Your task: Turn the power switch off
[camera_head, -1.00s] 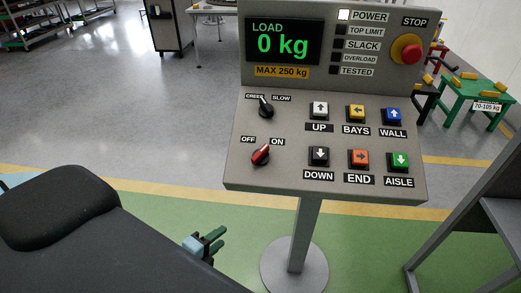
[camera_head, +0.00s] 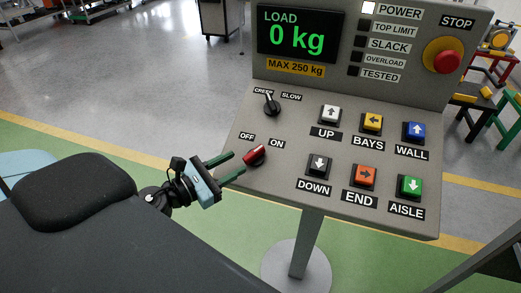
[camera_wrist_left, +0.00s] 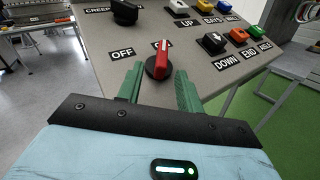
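The power switch is a red rotary knob (camera_head: 253,155) at the lower left of the grey control panel, beneath the OFF and ON labels. Its handle tilts up and right, towards ON. The POWER lamp (camera_head: 369,8) at the top of the panel is lit white. My left gripper (camera_head: 240,162) is open, with its green fingers just left of the knob in the head view. In the left wrist view the red knob (camera_wrist_left: 158,62) stands between and a little beyond the fingertips, partly covering the ON label. No contact is clear. My right gripper is not in view.
A black CREEP/SLOW knob (camera_head: 271,104) sits just above the switch. Several push buttons fill the panel's right side, and a red STOP button (camera_head: 446,60) is at upper right. The display (camera_head: 298,36) reads 0 kg. The panel stands on a grey post (camera_head: 307,245).

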